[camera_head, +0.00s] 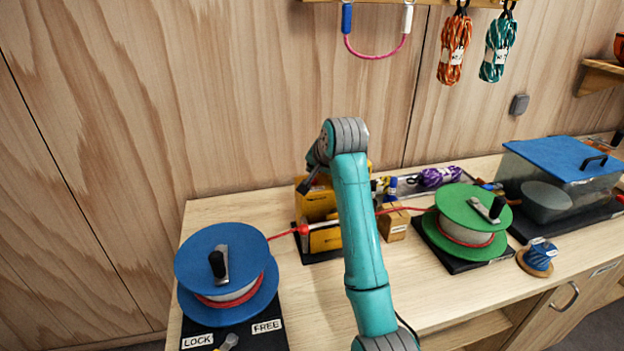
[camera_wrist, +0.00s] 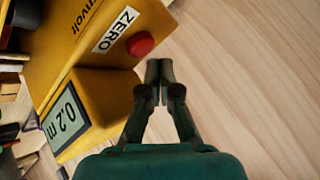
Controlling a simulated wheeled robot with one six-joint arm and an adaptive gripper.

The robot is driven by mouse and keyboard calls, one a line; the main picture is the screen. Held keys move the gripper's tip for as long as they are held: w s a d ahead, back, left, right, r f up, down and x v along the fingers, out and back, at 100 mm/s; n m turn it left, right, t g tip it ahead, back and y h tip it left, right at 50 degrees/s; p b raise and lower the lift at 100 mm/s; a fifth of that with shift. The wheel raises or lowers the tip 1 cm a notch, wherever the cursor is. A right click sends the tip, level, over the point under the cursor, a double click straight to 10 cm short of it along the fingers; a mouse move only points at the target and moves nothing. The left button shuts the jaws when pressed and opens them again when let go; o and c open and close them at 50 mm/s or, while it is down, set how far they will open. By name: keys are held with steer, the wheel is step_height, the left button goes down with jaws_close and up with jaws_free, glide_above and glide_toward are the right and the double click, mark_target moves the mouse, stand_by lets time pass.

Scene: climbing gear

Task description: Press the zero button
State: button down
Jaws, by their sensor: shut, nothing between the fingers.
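The zero button is a red round knob (camera_wrist: 140,44) on a yellow device (camera_wrist: 92,38) in the wrist view, beside a white label reading ZERO (camera_wrist: 116,29). A display on the device reads 0.2 m (camera_wrist: 68,117). My gripper (camera_wrist: 160,64) is shut and empty, its fingertips just below and right of the red button in the picture. I cannot tell whether they touch it. In the head view the yellow device (camera_head: 318,203) stands on the bench, partly hidden behind my arm, and the button does not show there.
A blue reel (camera_head: 212,258) with a crank stands left of the device, and a green reel (camera_head: 470,208) stands right. A red line runs between them past the device. Wooden wall lies behind.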

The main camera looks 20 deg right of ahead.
steer(key=shift+f, duration=0.15)
stand_by(0.3)
steer(key=shift+f, duration=0.3)
steer(key=shift+f, duration=0.45)
stand_by(0.7)
steer(key=shift+r, duration=0.9)
steer(key=shift+r, duration=2.5)
